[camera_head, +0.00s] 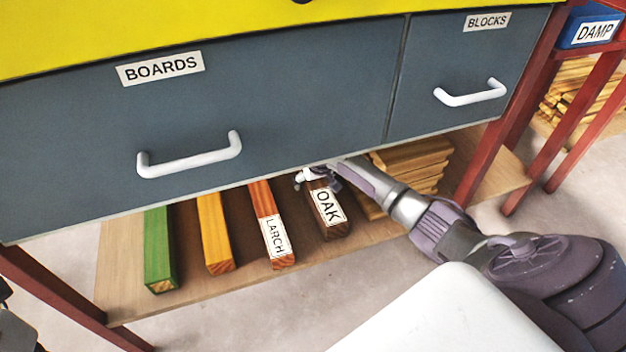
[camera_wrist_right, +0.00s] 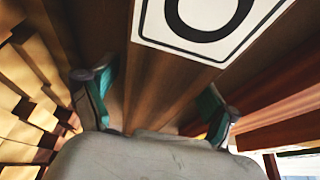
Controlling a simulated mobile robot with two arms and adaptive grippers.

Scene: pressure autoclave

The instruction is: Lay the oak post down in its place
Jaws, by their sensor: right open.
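The oak post (camera_head: 337,230) is dark brown with a white OAK label. It lies on the low wooden shelf (camera_head: 200,287) under the drawers, and its far part is hidden. My right gripper (camera_head: 318,177) is open at the post, just under the drawer's lower edge. In the right wrist view, the fingertips (camera_wrist_right: 157,103) are spread with the brown post (camera_wrist_right: 160,75) and part of its label behind them. Whether the fingers touch the post I cannot tell. My left gripper does not show.
Left of the oak post lie a larch post (camera_head: 263,202), a yellow post (camera_head: 214,235) and a green post (camera_head: 159,250). Stacked light wood (camera_head: 415,158) lies to its right. The BOARDS drawer (camera_head: 300,100) and BLOCKS drawer (camera_head: 450,65) hang low above. A red leg (camera_head: 490,160) stands right.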

